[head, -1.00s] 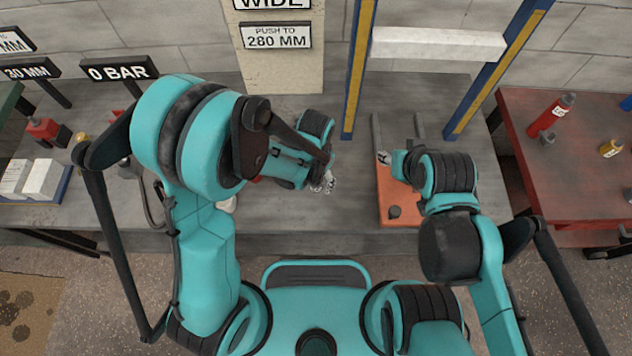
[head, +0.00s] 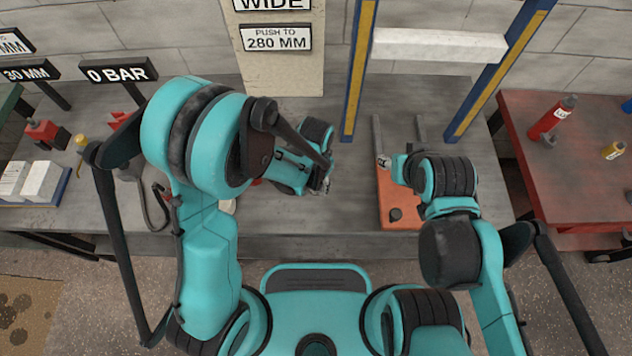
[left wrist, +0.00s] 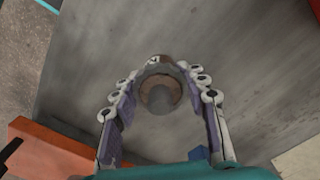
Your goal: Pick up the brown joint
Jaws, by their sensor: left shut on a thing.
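In the left wrist view my left gripper (left wrist: 160,75) is shut on the brown joint (left wrist: 166,78), a round brown piece with a grey middle, held between the fingertips. In the head view my left gripper (head: 325,188) is over the middle of the grey bench (head: 300,220), largely hidden by its own arm, and the joint cannot be made out there. My right gripper (head: 384,162) is at the orange block on the right of the bench; its fingers are too small and hidden to read.
The orange block (head: 397,213) lies below a blue-and-yellow frame (head: 357,75) with a white crossbar (head: 437,44). A red table (head: 550,185) with a red bottle (head: 551,117) stands at right. White boxes (head: 40,180) sit at left. The bench between my gripper and the orange block is clear.

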